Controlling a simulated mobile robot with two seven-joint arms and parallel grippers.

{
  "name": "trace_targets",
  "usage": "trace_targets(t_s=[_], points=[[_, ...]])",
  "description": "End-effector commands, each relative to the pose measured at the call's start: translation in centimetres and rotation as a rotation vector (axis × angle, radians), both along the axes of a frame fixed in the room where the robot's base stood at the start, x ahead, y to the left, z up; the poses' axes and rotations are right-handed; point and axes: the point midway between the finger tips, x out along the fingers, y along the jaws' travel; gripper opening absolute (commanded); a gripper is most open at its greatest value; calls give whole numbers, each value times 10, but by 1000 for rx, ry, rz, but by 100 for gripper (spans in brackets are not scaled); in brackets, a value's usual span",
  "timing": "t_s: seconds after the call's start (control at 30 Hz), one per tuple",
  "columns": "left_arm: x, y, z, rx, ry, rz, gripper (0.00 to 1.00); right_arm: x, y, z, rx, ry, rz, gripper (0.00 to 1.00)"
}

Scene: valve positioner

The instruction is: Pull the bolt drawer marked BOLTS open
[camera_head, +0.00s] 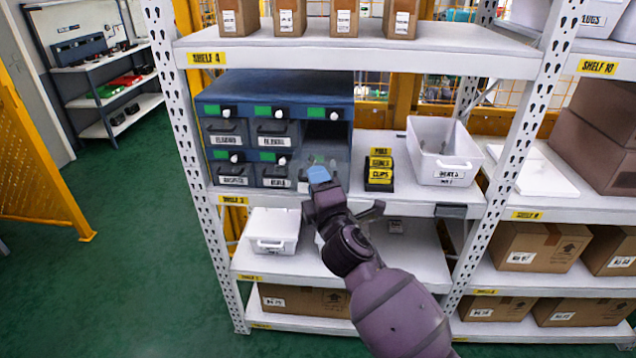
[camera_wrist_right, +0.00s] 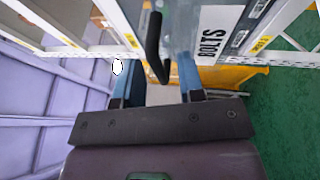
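The BOLTS drawer (camera_wrist_right: 195,35) shows its grey front and printed label in the right wrist view, turned sideways. Its black bar handle (camera_wrist_right: 154,45) appears between my right gripper's two blue fingers (camera_wrist_right: 152,78), with a gap on both sides. I cannot tell how deep the handle sits between them. In the head view my right gripper (camera_head: 318,176) is at the lower right of the dark blue drawer cabinet (camera_head: 275,90) and hides most of the drawer there. How far the drawer is out cannot be told. My left gripper is not in view.
The cabinet's upper right slot (camera_head: 326,134) is a dark opening without a drawer front. To the right on the same shelf stand a black holder with yellow labels (camera_head: 379,172) and a white bin (camera_head: 443,150). A white lidded box (camera_head: 272,230) is on the shelf below.

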Motion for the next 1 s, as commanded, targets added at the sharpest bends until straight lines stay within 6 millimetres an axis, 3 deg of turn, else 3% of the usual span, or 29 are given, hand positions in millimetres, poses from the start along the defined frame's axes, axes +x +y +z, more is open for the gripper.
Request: trace_targets(t_s=[0.27, 0.7, 1.0], points=[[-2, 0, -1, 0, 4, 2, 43, -14, -6, -4, 0, 1, -1, 36], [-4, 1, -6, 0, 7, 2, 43, -82, -35, -18, 1, 1, 0, 36], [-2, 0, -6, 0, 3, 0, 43, -98, -41, -19, -1, -1, 0, 36]])
